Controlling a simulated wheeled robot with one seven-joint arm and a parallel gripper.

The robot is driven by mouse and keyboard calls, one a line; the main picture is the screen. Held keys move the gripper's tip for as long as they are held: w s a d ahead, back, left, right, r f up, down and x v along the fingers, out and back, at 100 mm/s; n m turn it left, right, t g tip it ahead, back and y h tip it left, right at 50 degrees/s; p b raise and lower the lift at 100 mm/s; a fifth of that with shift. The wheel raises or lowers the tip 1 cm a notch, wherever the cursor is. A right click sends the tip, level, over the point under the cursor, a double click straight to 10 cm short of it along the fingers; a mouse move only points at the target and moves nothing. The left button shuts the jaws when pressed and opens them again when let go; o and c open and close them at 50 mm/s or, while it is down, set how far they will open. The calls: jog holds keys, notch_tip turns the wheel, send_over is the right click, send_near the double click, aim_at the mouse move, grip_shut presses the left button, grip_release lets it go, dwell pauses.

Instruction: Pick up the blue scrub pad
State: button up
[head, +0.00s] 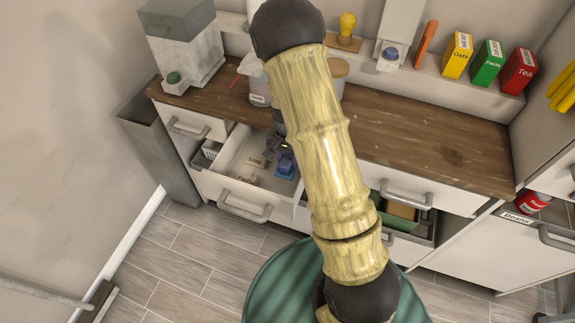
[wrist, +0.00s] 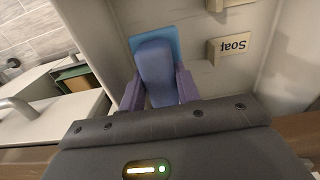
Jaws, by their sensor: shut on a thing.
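The blue scrub pad (head: 286,165) is at the right side of the open drawer (head: 231,157) in the head view. In the wrist view the blue pad (wrist: 172,44) shows as a flat blue sheet behind a thicker purplish-blue part. My gripper (wrist: 157,88) has its two fingers on either side of that part and is shut on it. In the head view my gripper (head: 281,148) is partly hidden by my arm. Whether the pad touches the drawer floor I cannot tell.
A label reading Soap (wrist: 233,45) stands on a small block in the drawer. The wooden counter (head: 430,145) is above. Another open drawer (head: 408,227) is to the right. A grey bin (head: 158,150) stands left. Tea (head: 519,71), Pasta (head: 488,65) and Oats (head: 457,55) boxes stand on the shelf.

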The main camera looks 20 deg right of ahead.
aim_at(287, 157)
notch_tip(287, 157, up, 4)
jog(key=shift+r, duration=0.25)
jog(key=o, duration=0.6)
jog(key=c, duration=0.4)
jog(key=shift+r, duration=0.1)
